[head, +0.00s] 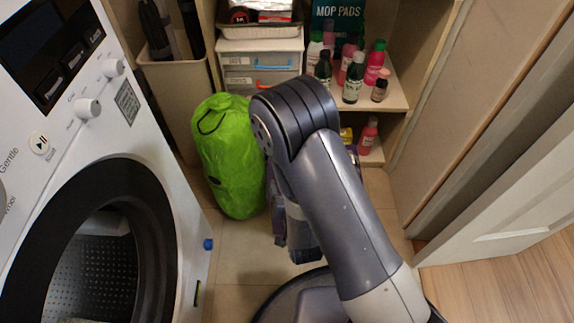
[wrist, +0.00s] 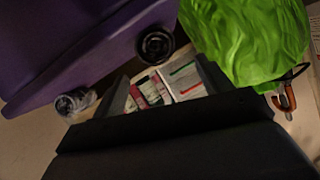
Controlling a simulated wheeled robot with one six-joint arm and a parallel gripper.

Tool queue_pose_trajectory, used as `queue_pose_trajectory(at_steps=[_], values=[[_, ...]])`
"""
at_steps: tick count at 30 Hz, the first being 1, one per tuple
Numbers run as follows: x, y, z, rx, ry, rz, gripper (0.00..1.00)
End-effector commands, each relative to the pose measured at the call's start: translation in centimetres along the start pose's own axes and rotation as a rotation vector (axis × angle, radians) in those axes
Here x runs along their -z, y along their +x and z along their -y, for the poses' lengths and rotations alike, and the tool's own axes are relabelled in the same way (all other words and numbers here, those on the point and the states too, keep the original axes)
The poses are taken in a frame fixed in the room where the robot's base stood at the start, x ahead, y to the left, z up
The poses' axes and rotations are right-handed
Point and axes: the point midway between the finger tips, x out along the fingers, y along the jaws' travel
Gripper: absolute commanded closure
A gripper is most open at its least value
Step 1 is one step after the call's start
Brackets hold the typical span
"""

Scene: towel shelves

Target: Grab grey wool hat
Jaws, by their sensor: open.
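I cannot make out a grey wool hat in either view. My gripper (wrist: 165,78) shows in the wrist view as two dark fingers standing apart, with nothing held between them. In the head view my arm reaches down in front of the shelves, and its jaws are hidden behind the arm links. Beyond the fingers, the wrist view shows small bottles and a light drawer box in the distance. A bright green bag (head: 230,155) stands left of my arm; it also shows in the wrist view (wrist: 250,38).
A white washing machine (head: 150,130) with its dark round door fills the left. Shelves (head: 395,92) with bottles and drawer boxes (head: 262,62) stand behind. A purple wheeled object (wrist: 85,45) is close in the wrist view. A white door (head: 510,200) is at right.

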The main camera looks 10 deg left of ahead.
Motion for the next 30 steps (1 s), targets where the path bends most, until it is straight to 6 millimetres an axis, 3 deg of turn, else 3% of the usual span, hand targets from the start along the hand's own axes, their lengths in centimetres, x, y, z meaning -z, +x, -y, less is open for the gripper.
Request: queue_pose_trajectory(at_steps=[3, 11, 19, 30], values=[[-0.1, 2.2, -0.1, -0.001, 0.003, -0.005, 0.27], [0.0, 4.5, -0.1, -0.001, 0.002, -0.003, 0.27], [0.1, 8.4, -0.4, -0.001, 0.002, -0.004, 0.27], [0.2, 9.1, -0.3, -0.001, 0.000, -0.001, 0.28]])
